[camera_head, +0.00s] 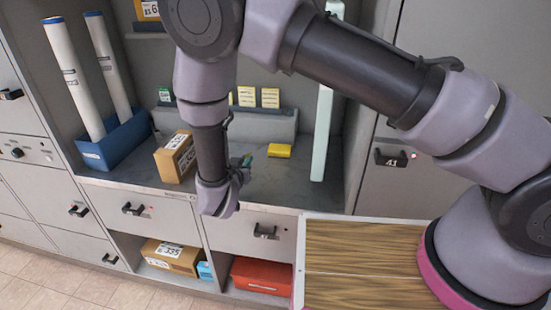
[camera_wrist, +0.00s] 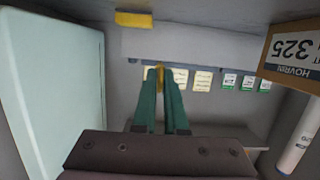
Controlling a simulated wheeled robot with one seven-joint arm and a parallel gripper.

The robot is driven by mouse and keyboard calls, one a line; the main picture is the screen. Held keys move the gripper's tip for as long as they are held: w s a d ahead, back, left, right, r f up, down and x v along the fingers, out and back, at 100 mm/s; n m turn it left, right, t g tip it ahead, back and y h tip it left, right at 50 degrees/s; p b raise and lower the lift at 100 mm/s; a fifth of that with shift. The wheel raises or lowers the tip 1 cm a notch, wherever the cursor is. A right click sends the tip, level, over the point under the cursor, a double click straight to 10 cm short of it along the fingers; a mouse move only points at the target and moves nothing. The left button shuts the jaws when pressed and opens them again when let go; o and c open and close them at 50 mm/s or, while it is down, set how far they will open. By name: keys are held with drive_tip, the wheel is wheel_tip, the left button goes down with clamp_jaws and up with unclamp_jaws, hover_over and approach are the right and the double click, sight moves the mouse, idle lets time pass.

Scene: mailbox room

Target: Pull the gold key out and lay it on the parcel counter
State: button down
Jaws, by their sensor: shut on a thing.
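My gripper (camera_head: 246,162) reaches over the parcel counter (camera_head: 320,188), a grey surface in an alcove of the cabinet wall. In the wrist view its two green fingers (camera_wrist: 160,82) are close together, shut on a small gold piece that appears to be the gold key (camera_wrist: 160,76). Only a narrow part of the key shows between the fingertips. A row of cards lies behind the tips, and I cannot tell whether the key touches anything there. In the head view the wrist hides the key. The counter's bare surface also shows at the top of the wrist view (camera_wrist: 205,13).
A yellow block (camera_head: 280,150) lies on the counter right of my gripper. A brown parcel (camera_head: 175,158) stands to its left, beside a blue bin (camera_head: 115,143) holding white tubes. A pale green panel (camera_head: 322,120) stands at the right. The counter's front right is clear.

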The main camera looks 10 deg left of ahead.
sight(247, 191)
drive_tip(key=shift+s+a+f, duration=0.1)
drive_tip(key=shift+f, duration=2.35)
drive_tip(key=shift+s+a+f, duration=0.1)
drive_tip(key=shift+f, duration=2.35)
drive_tip(key=c, duration=0.9)
unclamp_jaws()
drive_tip(key=v, duration=0.9)
drive_tip(key=shift+s+f, duration=0.1)
